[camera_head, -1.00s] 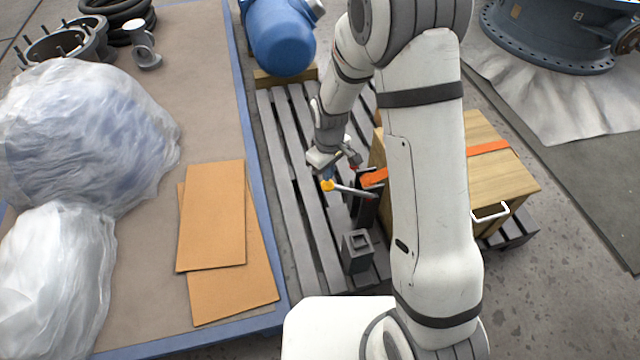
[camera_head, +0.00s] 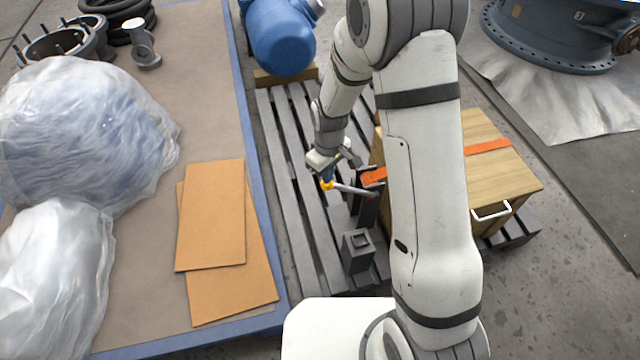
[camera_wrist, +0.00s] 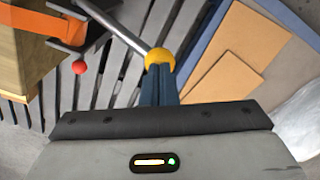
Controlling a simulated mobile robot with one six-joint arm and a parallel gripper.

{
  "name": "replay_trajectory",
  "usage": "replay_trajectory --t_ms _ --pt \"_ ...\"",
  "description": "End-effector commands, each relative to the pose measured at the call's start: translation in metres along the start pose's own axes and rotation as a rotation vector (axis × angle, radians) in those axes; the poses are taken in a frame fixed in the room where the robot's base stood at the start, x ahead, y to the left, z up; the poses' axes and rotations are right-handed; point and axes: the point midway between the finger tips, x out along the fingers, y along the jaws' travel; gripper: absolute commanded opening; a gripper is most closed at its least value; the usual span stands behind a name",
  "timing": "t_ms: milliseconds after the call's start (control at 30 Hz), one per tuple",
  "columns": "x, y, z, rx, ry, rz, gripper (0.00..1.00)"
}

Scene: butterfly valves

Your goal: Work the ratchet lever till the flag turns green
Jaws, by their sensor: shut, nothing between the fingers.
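The ratchet lever (camera_head: 352,189) is a grey metal rod with a yellow knob (camera_head: 327,184) at its free end. It sticks out from a dark ratchet (camera_head: 367,203) on an orange strap (camera_head: 374,176) at the side of a wooden crate. In the wrist view the rod (camera_wrist: 122,30) runs from the ratchet at the upper left to the knob (camera_wrist: 160,59). My gripper (camera_wrist: 159,72) is shut, its blue fingertips right at the knob; contact is not certain. A small red round piece (camera_wrist: 80,67) shows below the ratchet; I see no green flag.
The wooden crate (camera_head: 505,165) stands on a grey slatted pallet (camera_head: 296,180). A dark square block (camera_head: 358,252) stands near the ratchet. A table with cardboard sheets (camera_head: 212,215) and plastic-wrapped items lies left. A blue tank (camera_head: 280,35) is behind.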

Motion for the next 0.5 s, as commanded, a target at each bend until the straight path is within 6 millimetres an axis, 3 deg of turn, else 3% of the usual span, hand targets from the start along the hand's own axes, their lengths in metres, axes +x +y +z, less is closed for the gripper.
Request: replay_trajectory --t_ms 200,500 --pt "0.0127 0.0006 0.0015 0.001 -0.003 -0.001 0.0" --pt "0.0133 0.0005 0.0022 0.001 -0.005 -0.001 0.0"
